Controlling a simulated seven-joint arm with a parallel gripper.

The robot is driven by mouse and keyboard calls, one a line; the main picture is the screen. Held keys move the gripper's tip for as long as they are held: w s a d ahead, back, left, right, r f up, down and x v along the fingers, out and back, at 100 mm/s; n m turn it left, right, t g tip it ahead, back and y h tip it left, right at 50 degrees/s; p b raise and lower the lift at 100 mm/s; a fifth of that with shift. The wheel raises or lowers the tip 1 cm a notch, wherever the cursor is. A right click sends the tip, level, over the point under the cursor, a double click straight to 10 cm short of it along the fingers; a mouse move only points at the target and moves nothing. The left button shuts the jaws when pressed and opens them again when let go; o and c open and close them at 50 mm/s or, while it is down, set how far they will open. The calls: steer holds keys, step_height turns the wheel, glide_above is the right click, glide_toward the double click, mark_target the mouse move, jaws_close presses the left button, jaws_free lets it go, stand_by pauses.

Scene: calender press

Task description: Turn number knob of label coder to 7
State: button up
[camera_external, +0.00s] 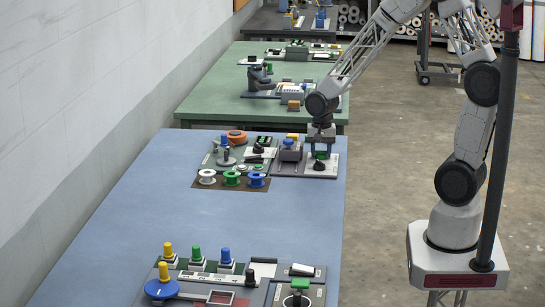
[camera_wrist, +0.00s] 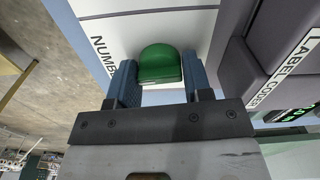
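The green number knob (camera_wrist: 160,64) stands on a white plate with the partly visible printed letters "NUMB". In the external view my gripper (camera_external: 320,146) points down over the knob (camera_external: 320,156) at the right edge of the blue table. The label coder (camera_wrist: 278,70) carries its name on a white strip. Its small green display (camera_wrist: 297,115) is lit, but the digits are too small to read surely.
A panel with yellow, green and blue posts (camera_external: 197,255) lies at the table's near end. The blue table (camera_external: 240,215) is clear between them.

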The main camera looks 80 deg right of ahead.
steer(key=o, duration=0.4)
steer(key=shift+r, duration=0.15)
steer(key=shift+r, duration=3.8)
